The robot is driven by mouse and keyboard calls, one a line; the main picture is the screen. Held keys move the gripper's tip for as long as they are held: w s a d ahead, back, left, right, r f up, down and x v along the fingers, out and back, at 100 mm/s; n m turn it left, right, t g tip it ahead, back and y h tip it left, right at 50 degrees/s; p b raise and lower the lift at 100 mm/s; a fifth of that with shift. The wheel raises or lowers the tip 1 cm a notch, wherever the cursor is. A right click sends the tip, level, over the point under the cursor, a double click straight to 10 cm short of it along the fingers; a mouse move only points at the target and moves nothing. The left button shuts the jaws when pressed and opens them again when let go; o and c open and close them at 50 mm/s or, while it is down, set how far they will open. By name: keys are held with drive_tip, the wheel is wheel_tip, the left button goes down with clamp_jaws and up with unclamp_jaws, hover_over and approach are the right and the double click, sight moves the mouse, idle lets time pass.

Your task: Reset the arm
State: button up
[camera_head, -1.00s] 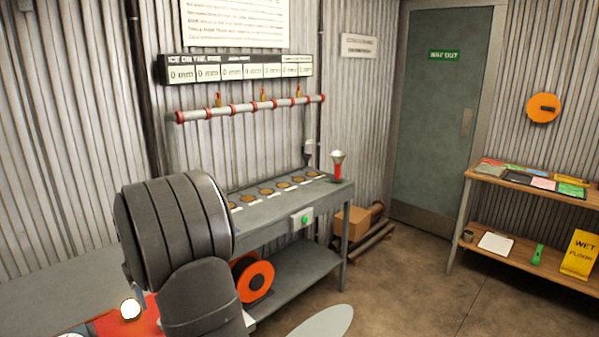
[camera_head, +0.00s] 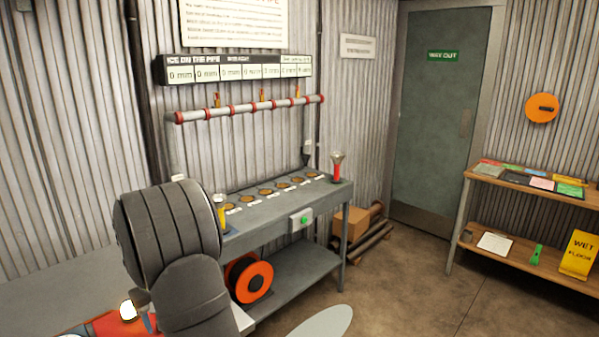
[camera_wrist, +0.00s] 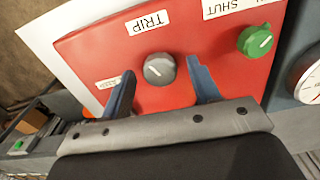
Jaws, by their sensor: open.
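My gripper (camera_wrist: 160,92) shows in the wrist view with its two blue-grey fingers apart and nothing held between them. Beyond the fingers is a red panel (camera_wrist: 205,40). A grey knob (camera_wrist: 159,69) under a label reading TRIP appears between the fingertips; I cannot tell whether they touch it. A green knob (camera_wrist: 255,42) sits to the right by a label reading SHUT. In the head view my dark arm covers the left front, and part of the red panel (camera_head: 105,324) shows at the lower left. The gripper is mostly hidden there.
A grey bench (camera_head: 265,205) with a green button (camera_head: 304,220) stands behind my arm, an orange reel (camera_head: 253,282) below it. A pipe (camera_head: 250,109) runs along the wall. A wooden shelf (camera_head: 515,249) stands at right.

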wheel_tip(320, 180, up, 17)
wheel_tip(320, 180, down, 18)
drive_tip(key=shift+r, duration=0.15)
drive_tip(key=shift+r+n, duration=0.25)
drive_tip(key=shift+n, duration=0.15)
drive_tip(key=n, duration=0.4)
drive_tip(key=shift+n, duration=0.3)
drive_tip(key=shift+r+n, duration=0.25)
drive_tip(key=shift+n, duration=0.05)
wheel_tip(320, 180, up, 13)
drive_tip(key=shift+r, duration=0.2)
idle(1.3)
